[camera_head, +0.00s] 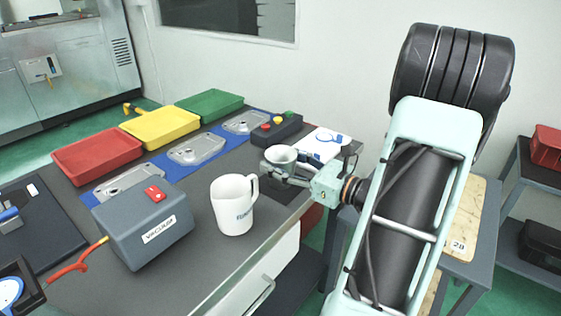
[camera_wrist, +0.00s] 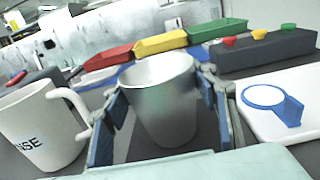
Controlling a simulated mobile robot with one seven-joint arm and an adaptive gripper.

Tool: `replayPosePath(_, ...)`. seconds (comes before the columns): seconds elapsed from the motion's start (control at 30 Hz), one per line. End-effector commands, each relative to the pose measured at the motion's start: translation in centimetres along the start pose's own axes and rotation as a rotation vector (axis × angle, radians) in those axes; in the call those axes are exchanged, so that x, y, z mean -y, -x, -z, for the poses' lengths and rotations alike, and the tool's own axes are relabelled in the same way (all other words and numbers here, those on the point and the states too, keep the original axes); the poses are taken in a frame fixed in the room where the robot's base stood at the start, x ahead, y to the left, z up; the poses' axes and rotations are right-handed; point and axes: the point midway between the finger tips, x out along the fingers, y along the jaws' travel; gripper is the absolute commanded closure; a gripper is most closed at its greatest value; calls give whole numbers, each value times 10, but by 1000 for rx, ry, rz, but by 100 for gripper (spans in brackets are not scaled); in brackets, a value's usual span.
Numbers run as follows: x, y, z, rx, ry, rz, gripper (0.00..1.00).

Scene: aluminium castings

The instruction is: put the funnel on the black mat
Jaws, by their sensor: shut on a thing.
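A dark patch that looks like the black mat (camera_head: 286,192) lies on the grey table under my gripper, near the table's right edge. I cannot tell whether the funnel's lower end touches it.
A white mug (camera_head: 234,208) stands close to the left. A white board with a blue ring (camera_head: 322,143) and a dark button box (camera_head: 276,130) are behind. Castings (camera_head: 196,149) lie on a blue strip (camera_head: 165,165), before coloured trays (camera_head: 160,127). A grey vacuum box (camera_head: 143,228) stands front left.

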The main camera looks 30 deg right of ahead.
Motion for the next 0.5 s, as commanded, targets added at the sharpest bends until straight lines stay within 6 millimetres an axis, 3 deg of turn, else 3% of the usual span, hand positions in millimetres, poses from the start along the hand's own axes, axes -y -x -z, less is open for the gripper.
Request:
replayPosePath(0.2, 0, 0, 1, 0, -1, 0, 29)
replayPosePath(0.5, 0, 0, -2, 0, 0, 0, 29)
